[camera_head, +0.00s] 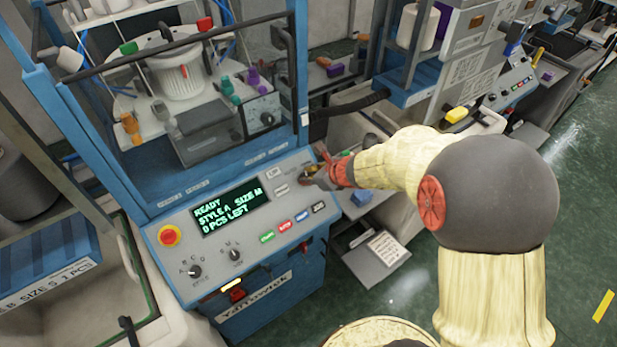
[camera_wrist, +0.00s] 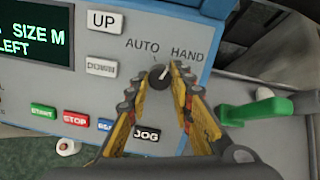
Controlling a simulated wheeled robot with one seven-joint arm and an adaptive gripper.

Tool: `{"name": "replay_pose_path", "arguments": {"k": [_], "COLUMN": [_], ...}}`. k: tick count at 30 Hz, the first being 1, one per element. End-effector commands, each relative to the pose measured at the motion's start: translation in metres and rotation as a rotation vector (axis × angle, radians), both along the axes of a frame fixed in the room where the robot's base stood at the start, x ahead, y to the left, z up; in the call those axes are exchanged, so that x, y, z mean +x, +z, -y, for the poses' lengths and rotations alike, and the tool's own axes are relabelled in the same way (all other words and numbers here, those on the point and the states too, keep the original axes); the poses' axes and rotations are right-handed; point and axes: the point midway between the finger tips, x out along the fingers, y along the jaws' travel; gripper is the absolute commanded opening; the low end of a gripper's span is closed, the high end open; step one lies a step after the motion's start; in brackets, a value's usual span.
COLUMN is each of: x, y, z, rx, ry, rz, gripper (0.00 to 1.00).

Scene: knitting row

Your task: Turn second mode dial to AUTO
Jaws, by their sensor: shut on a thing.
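The mode dial (camera_wrist: 157,84) is a dark round knob on the grey control panel, below the printed AUTO (camera_wrist: 142,46) and HAND (camera_wrist: 187,55). A short pale pointer mark shows on its top, leaning up and right, nearer HAND than AUTO. My gripper (camera_wrist: 160,76) has its two yellow-and-black fingers shut on the dial from either side. In the head view my gripper (camera_head: 318,176) is at the panel's right end and hides the dial there.
The panel has a READY display (camera_head: 229,208), red emergency button (camera_head: 169,236), two smaller dials marked STYLE (camera_head: 194,271) and SIZE (camera_head: 236,254), and coloured buttons close below my gripper. A green-handled part (camera_wrist: 258,108) lies right of the fingers. Another machine's panel (camera_head: 512,88) stands further back.

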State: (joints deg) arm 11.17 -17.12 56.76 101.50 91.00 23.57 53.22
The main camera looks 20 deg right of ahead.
Motion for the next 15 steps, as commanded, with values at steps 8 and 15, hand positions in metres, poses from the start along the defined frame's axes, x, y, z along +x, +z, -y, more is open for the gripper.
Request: {"name": "replay_pose_path", "arguments": {"k": [8, 15], "x": [0.0009, 0.0017], "y": [-0.0025, -0.0016], "z": [0.0009, 0.0012], "rx": [-0.127, -0.263], "ry": [0.169, 0.349], "rz": [0.042, 0.087], "gripper": [0.0, 0.0]}}
